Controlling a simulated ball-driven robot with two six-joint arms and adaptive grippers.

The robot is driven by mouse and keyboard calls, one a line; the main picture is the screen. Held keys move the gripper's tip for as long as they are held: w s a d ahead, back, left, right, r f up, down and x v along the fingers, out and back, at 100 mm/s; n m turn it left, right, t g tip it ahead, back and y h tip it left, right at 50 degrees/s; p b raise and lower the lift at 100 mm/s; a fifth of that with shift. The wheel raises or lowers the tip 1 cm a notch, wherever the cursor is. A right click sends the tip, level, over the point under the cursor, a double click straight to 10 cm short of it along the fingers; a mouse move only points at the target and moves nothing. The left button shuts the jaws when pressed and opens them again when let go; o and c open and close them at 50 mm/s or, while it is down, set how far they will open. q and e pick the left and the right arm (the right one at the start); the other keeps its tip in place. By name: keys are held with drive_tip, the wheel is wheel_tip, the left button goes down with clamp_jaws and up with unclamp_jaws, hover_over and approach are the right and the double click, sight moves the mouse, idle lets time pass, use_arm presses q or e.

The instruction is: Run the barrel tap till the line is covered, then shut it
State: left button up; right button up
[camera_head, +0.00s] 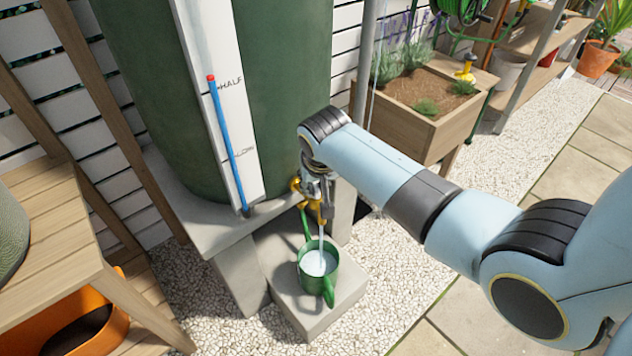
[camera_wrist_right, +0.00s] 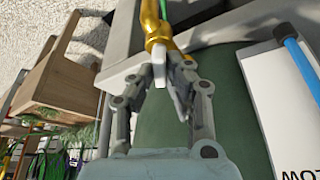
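The green barrel (camera_head: 268,75) stands on a grey slab, with a brass-yellow tap (camera_head: 297,186) low on its front. The tap also shows in the right wrist view (camera_wrist_right: 154,22). A pale stream runs from it into the green watering can (camera_head: 333,284), upright on a concrete block (camera_head: 293,310). Pale water shows inside the can; I cannot make out a line there. My right gripper (camera_head: 318,200) is at the tap. In the right wrist view its fingertips (camera_wrist_right: 168,80) close on a thin grey lever of the tap, partly hidden by them. My left gripper is out of view.
The barrel's white gauge board (camera_head: 212,50) carries a blue tube with a red top, above the HALF mark. A wooden bench (camera_head: 60,260) stands at left over an orange container (camera_head: 85,335). A wooden planter (camera_head: 428,128) stands at right. Gravel surrounds the block.

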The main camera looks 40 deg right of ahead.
clamp_jaws()
drive_tip(key=shift+r+m+h+p, duration=0.1)
drive_tip(key=shift+m+h+p, duration=0.3)
drive_tip(key=shift+m+p, duration=0.5)
drive_tip(key=m+g, duration=0.1)
drive_tip(key=m, duration=0.2)
drive_tip(key=shift+w+a+h, duration=0.1)
drive_tip(key=shift+w+h, duration=0.05)
drive_tip(key=shift+h, duration=0.25)
drive_tip(key=m+g, duration=0.1)
drive_tip(key=m, duration=0.2)
drive_tip(key=shift+m+h, duration=0.3)
drive_tip(key=shift+w+m+g+b, duration=0.1)
drive_tip(key=shift+m+g+b, duration=0.65)
drive_tip(key=shift+m, duration=0.95)
